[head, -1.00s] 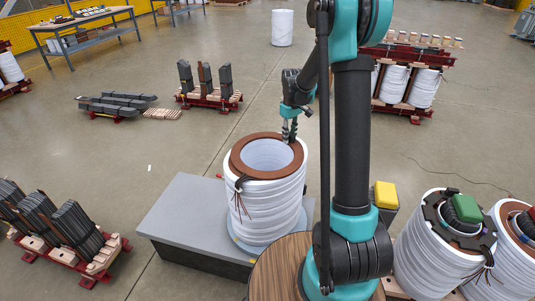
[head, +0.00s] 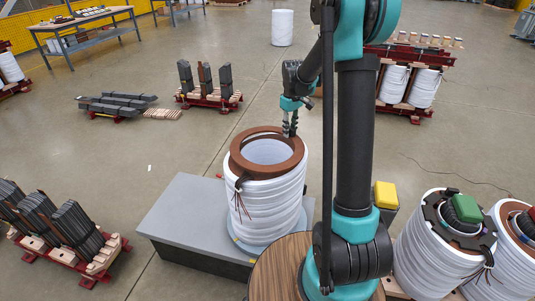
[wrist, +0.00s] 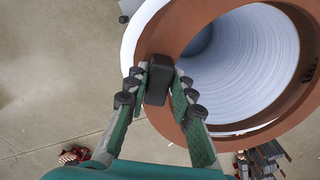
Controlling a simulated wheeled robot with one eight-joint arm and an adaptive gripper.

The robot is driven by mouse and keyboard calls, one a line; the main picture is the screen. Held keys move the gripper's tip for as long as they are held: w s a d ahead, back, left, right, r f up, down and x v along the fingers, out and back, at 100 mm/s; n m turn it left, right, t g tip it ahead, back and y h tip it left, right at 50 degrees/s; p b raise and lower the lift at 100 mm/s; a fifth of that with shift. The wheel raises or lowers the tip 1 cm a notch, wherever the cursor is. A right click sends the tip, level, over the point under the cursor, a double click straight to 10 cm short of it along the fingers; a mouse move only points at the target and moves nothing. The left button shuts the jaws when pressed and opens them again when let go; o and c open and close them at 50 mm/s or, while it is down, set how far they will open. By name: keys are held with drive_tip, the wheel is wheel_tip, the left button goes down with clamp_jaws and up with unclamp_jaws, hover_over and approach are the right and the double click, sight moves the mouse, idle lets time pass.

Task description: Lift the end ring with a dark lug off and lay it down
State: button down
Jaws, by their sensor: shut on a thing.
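The brown end ring (head: 262,172) is at the top of the white wound coil (head: 268,207), which stands upright on a grey platform. In the wrist view the ring (wrist: 178,38) has a dark block-shaped lug (wrist: 158,84) at its near edge. My gripper (head: 290,130) points down at the far right side of the ring. In the wrist view my gripper (wrist: 158,76) is shut on the lug, one finger on each side. The ring looks slightly raised and shifted on the coil; I cannot tell whether it is fully clear. The lug is hidden in the head view.
The grey platform (head: 185,215) has bare room left of the coil. A round wooden top (head: 275,275) is in front. Coils with dark tops (head: 432,245) and a yellow block (head: 386,195) stand at right. Stacked dark cores (head: 75,230) stand at left.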

drive_tip(key=shift+r, duration=0.95)
drive_tip(key=shift+r, duration=2.5)
